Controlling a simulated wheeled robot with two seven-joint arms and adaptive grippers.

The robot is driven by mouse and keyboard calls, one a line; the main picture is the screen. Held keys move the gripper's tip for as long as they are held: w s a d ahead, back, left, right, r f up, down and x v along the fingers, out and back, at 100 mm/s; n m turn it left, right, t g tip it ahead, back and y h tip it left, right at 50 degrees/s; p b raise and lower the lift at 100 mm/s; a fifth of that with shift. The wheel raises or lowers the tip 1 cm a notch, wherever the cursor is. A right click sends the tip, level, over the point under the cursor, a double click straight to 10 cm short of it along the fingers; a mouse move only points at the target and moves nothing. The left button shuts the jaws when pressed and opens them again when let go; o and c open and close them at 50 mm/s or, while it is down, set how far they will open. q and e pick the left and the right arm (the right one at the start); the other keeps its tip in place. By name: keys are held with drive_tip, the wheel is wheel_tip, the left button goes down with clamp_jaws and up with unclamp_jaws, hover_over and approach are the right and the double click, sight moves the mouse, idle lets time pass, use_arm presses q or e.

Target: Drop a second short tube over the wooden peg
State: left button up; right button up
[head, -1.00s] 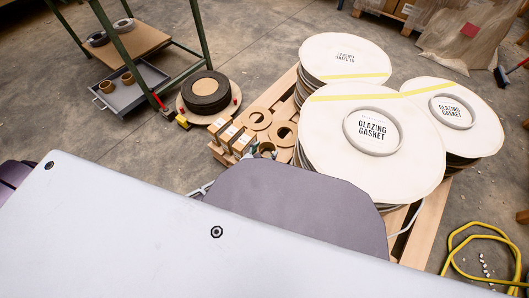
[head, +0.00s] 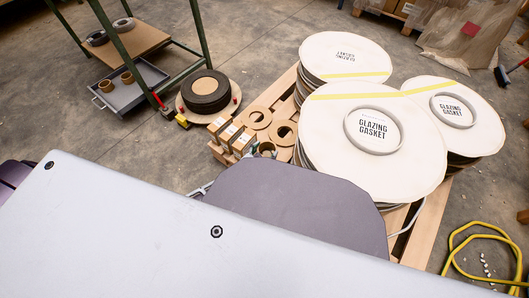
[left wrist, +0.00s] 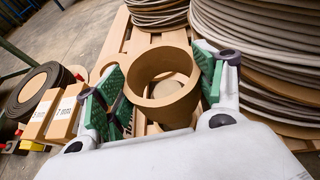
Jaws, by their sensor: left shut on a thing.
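My left gripper (left wrist: 158,93) has its green pads closed on the sides of a short brown cardboard tube (left wrist: 160,78), which is upright with its open top towards the wrist camera. In the head view only a small part of the left gripper (head: 266,151) shows, by the pallet's near edge; my own arm hides the rest. Through the tube I see a pale wood-coloured surface, but I cannot tell whether it is the wooden peg. Two more short tubes (head: 106,86) (head: 127,78) stand in a grey tray. My right gripper is not in view.
Large gasket reels (head: 374,160) stand stacked on the wooden pallet (head: 413,234), close to the right of the gripper. Small labelled boxes (head: 232,137) and flat brown rings (head: 257,117) lie on its left part. A black roll (head: 205,92) sits farther left.

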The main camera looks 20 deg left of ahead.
use_arm(q)
drive_tip(key=shift+f, duration=0.1)
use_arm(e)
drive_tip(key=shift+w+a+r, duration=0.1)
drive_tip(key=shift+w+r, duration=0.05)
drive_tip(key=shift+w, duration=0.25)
use_arm(q)
drive_tip(key=shift+f+b, duration=0.35)
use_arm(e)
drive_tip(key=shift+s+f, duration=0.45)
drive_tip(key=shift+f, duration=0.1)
use_arm(q)
drive_tip(key=shift+f, duration=0.2)
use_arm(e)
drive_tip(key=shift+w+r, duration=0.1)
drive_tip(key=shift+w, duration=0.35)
use_arm(q)
drive_tip(key=shift+f+b, duration=0.15)
drive_tip(key=shift+b, duration=0.15)
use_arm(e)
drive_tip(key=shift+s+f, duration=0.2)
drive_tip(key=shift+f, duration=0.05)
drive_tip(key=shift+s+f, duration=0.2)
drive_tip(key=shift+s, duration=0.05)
use_arm(q)
drive_tip(key=shift+f, duration=0.15)
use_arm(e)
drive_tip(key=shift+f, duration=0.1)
